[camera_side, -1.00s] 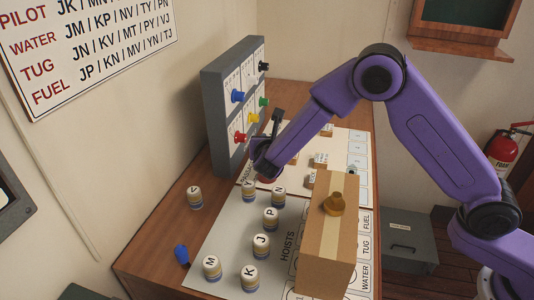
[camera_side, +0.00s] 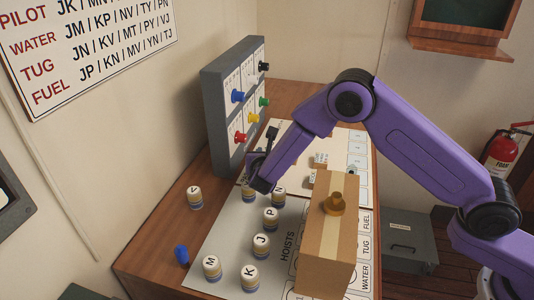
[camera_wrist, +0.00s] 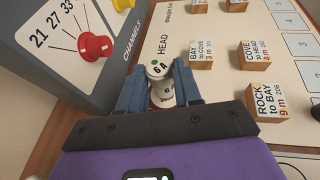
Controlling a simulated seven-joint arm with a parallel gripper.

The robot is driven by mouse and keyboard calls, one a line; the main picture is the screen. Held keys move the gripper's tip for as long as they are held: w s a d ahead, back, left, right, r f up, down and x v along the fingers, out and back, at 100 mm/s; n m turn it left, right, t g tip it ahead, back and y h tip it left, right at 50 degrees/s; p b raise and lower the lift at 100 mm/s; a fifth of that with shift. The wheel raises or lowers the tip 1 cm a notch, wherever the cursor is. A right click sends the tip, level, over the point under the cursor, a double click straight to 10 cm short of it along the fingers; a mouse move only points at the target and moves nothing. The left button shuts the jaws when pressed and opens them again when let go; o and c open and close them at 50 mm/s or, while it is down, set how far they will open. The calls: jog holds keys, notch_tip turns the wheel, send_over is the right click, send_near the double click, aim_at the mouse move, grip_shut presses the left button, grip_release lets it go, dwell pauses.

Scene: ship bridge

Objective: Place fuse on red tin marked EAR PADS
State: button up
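The fuse (camera_wrist: 158,69) has a whitish round cap marked 6 A with a green dot. Its pale body with reddish bands lies between my fingers in the wrist view. My gripper (camera_wrist: 163,82) looks narrowed, with one blue finger against each side of it. In the side view my gripper (camera_side: 262,182) is low over the back of the white board (camera_side: 222,238), and the fuse is hidden there. I cannot make out a red tin marked EAR PADS in either view.
Several lettered cylinders, such as J (camera_side: 261,246), stand on the board; V (camera_side: 195,198) stands on the bare desk. A tall cardboard box (camera_side: 327,250) carries a brass-coloured piece (camera_side: 335,204). A grey knob panel (camera_side: 228,110) rises behind. Wooden blocks (camera_wrist: 254,55) sit beyond. A blue object (camera_side: 181,255) lies front left.

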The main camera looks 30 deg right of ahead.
jog(key=o, duration=0.4)
jog(key=shift+r, duration=0.1)
jog(key=v, duration=1.2)
jog(key=shift+r, duration=0.1)
